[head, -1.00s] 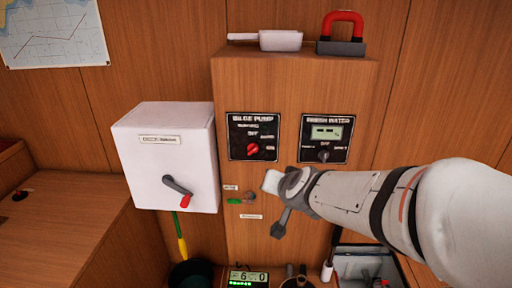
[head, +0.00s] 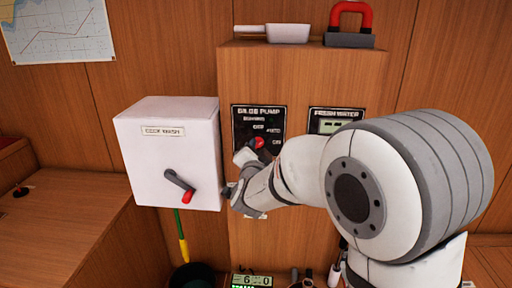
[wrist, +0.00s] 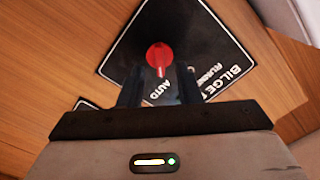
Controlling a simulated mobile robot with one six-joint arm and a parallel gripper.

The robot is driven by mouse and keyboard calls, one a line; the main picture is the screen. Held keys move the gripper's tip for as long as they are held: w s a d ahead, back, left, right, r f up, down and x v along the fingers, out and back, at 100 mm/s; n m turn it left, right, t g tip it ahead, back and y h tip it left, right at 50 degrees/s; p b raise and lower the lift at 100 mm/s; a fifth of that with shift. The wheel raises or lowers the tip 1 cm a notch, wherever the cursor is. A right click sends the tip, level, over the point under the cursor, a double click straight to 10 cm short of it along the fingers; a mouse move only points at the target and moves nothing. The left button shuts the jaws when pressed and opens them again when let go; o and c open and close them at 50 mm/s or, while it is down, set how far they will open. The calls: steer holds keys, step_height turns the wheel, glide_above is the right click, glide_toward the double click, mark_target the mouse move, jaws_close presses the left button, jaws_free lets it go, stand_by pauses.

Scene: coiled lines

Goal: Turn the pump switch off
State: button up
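The black bilge pump panel (head: 270,120) is on the front of the wooden cabinet, with OFF, AUTO and ON lettering. The knob's pointing direction is not clear. In the wrist view the red knob (wrist: 159,57) stands in line with the gap between the two dark fingers of my gripper (wrist: 158,82). The fingers are apart, and I cannot tell whether they touch the knob.
The fresh water panel (head: 325,113) is right of the bilge panel, mostly hidden by my arm. A white deck wash box (head: 165,125) with a red-tipped lever (head: 180,186) is close on the left. A white scoop (head: 288,34) and a red-handled block (head: 350,38) lie on the cabinet.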

mark_target(258, 143)
steer(key=shift+w, duration=1.05)
steer(key=shift+c, duration=0.2)
